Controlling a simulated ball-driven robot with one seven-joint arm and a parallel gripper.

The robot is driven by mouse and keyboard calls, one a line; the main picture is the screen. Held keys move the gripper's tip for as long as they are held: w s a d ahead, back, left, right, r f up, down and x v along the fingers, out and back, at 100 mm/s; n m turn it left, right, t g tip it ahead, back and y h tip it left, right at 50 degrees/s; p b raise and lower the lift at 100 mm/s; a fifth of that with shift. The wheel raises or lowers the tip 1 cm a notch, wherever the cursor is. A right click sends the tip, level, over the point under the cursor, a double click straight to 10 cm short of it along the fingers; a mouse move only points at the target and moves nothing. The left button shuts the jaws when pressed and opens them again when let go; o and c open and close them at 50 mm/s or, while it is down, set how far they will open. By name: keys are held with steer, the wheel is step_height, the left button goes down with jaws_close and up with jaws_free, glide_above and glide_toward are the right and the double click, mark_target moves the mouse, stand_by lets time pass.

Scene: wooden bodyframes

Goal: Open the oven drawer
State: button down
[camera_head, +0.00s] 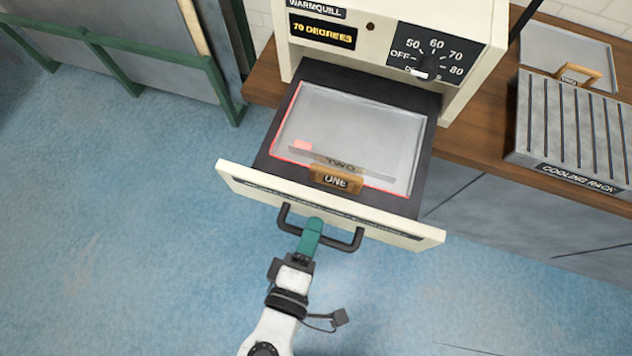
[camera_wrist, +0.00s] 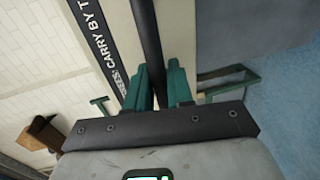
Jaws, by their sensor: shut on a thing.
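The oven drawer (camera_head: 405,229) is pulled out from the cream oven (camera_head: 380,50) in the head view. Its dark bar handle (camera_head: 348,243) runs along the front. My gripper (camera_head: 312,228), with green fingers, is shut on the handle near its left-middle part. In the wrist view the dark bar (camera_wrist: 149,45) passes between the two green fingers of my gripper (camera_wrist: 162,85).
The oven's dial (camera_head: 427,68) and a "70 DEGREES" display (camera_head: 322,32) are above the drawer. A cooling rack (camera_head: 570,130) and another tray (camera_head: 570,55) rest on the wooden counter at right. Green-framed panels (camera_head: 160,60) stand at left. The blue floor (camera_head: 120,220) around the drawer front is clear.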

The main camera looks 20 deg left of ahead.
steer(key=shift+s, duration=0.1)
steer(key=c, duration=1.2)
jaws_free()
steer(key=shift+o, duration=0.2)
steer(key=b+v, duration=0.1)
steer(key=v, duration=0.9)
steer(key=shift+s, duration=0.4)
